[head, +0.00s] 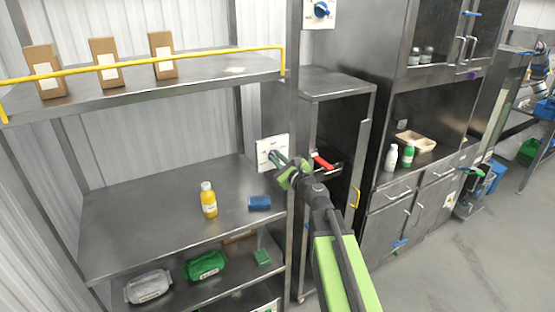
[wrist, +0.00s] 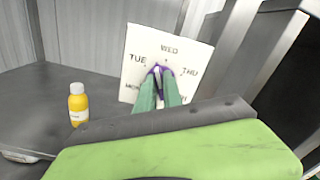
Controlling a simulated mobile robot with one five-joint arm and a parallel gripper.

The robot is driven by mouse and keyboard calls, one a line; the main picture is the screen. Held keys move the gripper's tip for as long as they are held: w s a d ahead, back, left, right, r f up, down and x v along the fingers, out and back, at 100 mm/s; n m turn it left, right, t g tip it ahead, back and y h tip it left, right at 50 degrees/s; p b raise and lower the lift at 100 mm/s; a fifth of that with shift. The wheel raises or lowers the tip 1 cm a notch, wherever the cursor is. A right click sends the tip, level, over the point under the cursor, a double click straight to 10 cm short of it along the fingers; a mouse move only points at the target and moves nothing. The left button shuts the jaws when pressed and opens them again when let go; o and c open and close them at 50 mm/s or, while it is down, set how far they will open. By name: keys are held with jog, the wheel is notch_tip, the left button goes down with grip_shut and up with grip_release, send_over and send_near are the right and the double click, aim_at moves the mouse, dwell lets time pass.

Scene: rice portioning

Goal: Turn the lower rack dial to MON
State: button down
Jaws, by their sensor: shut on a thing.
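The lower rack dial (wrist: 152,70) is purple, on a white square plate (wrist: 190,47) fixed to the rack. The plate is lettered TUE at left, WED at top and THU at right; MON shows at lower left, and a label at lower right is mostly hidden. My gripper (wrist: 161,80) has its green fingers shut on the dial, covering much of it. I cannot tell which day the dial points to. In the head view the plate (head: 264,152) is on the rack post, with my gripper (head: 278,158) reaching it from the right.
A yellow bottle (head: 208,200) and a blue block (head: 259,203) stand on the shelf below the plate. A blue dial (head: 321,9) is higher up. A red-handled thing (head: 322,162) is close right of my gripper, in the neighbouring unit. Open floor lies at right.

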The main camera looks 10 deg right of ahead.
jog(key=shift+s+a+f+n+b, duration=0.1)
jog(key=shift+f+n+b, duration=0.1)
jog(key=shift+n, duration=4.35)
jog(key=shift+f+n+b, duration=0.15)
jog(key=shift+n, duration=4.4)
jog(key=c, duration=1.5)
grip_release()
